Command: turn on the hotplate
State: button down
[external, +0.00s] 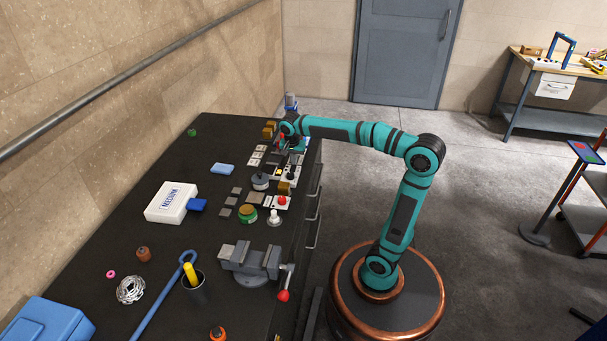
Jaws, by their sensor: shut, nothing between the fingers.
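My arm reaches left across the bench's right edge, and my gripper (281,144) is at the far right part of the bench, low over a cluster of small devices. It is shut and holds nothing. The fingertips are small and partly hidden among these devices, so I cannot tell whether they touch anything. A white unit with a dark knob (291,174) stands just nearer than my gripper. I cannot tell for sure whether it is the hotplate, and no lit indicator can be made out.
The dark bench (200,240) holds a dark round pot (260,181), a red button on a white box (282,201), a grey vise (250,260) and a white box marked MEDIUM (170,203).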

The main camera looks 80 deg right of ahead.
jog(key=shift+f, duration=0.5)
jog(key=shift+d, duration=0.1)
jog(key=shift+d+f+y, duration=0.1)
jog(key=shift+f+y, duration=0.1)
jog(key=shift+y, duration=0.1)
jog(key=shift+a+r, duration=0.2)
jog(key=shift+a, duration=0.65)
jog(key=shift+r, duration=0.15)
